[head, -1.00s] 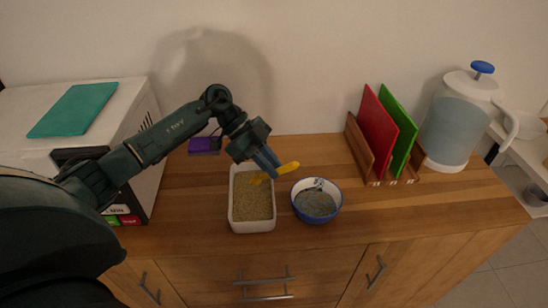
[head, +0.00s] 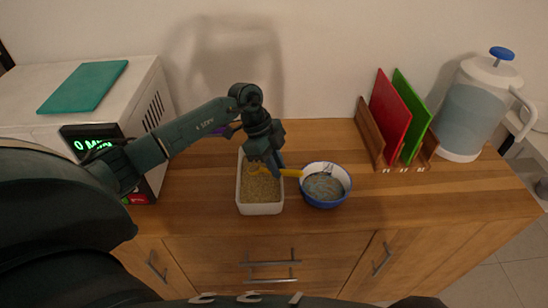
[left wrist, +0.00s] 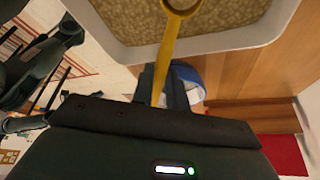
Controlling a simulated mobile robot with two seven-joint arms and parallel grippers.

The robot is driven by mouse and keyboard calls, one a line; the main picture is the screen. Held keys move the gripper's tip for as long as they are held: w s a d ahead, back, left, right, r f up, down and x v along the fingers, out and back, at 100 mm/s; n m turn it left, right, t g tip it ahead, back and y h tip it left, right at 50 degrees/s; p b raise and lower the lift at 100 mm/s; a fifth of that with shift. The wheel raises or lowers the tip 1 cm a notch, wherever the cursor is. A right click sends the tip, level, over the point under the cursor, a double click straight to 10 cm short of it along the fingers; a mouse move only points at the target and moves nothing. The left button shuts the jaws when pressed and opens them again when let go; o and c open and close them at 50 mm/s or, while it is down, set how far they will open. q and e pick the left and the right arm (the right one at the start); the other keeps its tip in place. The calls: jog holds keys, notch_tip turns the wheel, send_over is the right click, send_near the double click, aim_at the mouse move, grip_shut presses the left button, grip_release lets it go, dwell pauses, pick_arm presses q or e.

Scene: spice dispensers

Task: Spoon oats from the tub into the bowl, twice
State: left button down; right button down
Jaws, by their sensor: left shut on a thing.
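A white rectangular tub (head: 260,209) of tan oats stands on the wooden counter. It also shows at the top of the left wrist view (left wrist: 100,30). My left gripper (head: 273,170) is shut on a yellow spoon (head: 291,173) over the tub's right side. In the left wrist view, the spoon's handle (left wrist: 169,48) runs from the fingers to its head over the oats; whether it touches them is unclear. A blue-rimmed bowl (head: 325,202) stands just right of the tub. Its inside looks greyish, and I cannot tell whether it holds oats. My right gripper is not in view.
A white microwave (head: 140,90) with a teal board (head: 85,87) on top stands left. Red (head: 390,112) and green (head: 413,113) boards stand in a wooden rack right of the bowl. A water jug (head: 467,115) stands farther right. The counter in front is clear.

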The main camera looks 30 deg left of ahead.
pick_arm(q)
jog(key=shift+d+r+y, duration=0.85)
jog(key=shift+r+y, duration=0.1)
jog(key=shift+y, duration=0.15)
jog(key=d+r+y, duration=0.2)
jog(key=r, duration=0.1)
jog(key=shift+y, duration=0.4)
jog(key=shift+d+r, duration=0.15)
jog(key=shift+r, duration=0.4)
jog(key=shift+d+r, duration=0.15)
jog(key=shift+r, duration=0.4)
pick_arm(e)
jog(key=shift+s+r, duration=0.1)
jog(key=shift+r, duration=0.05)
